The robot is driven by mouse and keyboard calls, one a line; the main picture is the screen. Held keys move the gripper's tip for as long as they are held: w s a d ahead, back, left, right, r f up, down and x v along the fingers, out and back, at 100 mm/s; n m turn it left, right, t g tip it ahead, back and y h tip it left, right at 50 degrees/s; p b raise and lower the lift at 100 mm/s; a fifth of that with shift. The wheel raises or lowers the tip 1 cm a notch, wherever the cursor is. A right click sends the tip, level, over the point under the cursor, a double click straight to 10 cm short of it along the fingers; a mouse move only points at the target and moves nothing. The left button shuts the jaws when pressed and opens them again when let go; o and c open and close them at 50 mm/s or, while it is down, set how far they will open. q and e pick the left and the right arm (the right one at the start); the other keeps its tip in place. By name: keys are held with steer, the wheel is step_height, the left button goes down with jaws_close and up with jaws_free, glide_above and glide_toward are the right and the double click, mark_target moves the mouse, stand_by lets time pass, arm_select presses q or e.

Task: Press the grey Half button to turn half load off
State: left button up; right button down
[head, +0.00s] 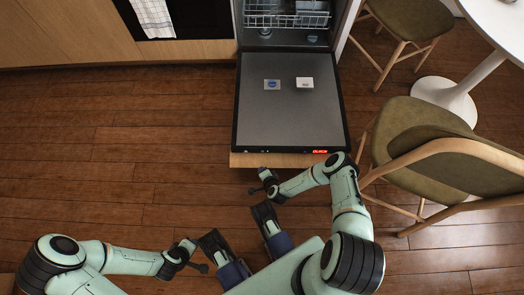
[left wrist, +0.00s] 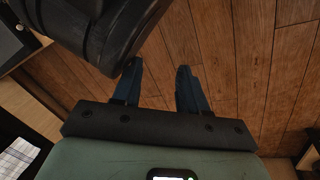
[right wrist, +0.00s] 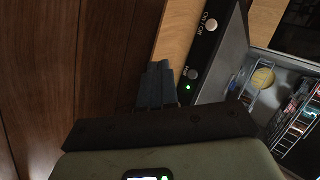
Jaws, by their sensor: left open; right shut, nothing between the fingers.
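The grey Half button (right wrist: 193,74) is on the black control strip of the open dishwasher door in the right wrist view. A green light (right wrist: 188,88) glows beside it. My right gripper (right wrist: 157,66) is shut and empty, its tips beside the button with a small gap in the picture; their height above the strip is unclear. In the head view the right gripper (head: 256,189) is near the door's front edge, and the button is too small to make out. My left gripper (left wrist: 158,70) is open and empty above the floor, away from the dishwasher.
A pale On/Off button (right wrist: 211,25) sits farther along the strip. The dishwasher door (head: 290,115) is folded down, with a red lit display (head: 320,152) near its right end. A chair (head: 425,150) stands to the right. The floor at left is clear.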

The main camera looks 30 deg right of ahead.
mark_target(262, 152)
steer(key=w+d+b, duration=0.1)
steer(key=w, duration=0.1)
steer(key=w+d, duration=0.1)
steer(key=shift+w+d+f+b, duration=0.15)
steer(key=shift+w+d+b, duration=0.05)
steer(key=shift+w+b, duration=0.15)
arm_select(q)
steer(key=s+f+g, duration=0.1)
steer(key=s+f, duration=0.2)
steer(key=s, duration=0.2)
steer(key=shift+a+f+g, duration=0.35)
steer(key=shift+f+g, duration=0.05)
arm_select(e)
steer(key=shift+w+d, duration=0.3)
steer(key=shift+w, duration=0.25)
steer(key=shift+w+d, duration=0.1)
stand_by(0.5)
arm_select(q)
steer(key=shift+f+b, duration=0.2)
steer(key=shift+b, duration=0.2)
arm_select(e)
steer(key=shift+w+d, duration=0.15)
steer(key=shift+w, duration=0.1)
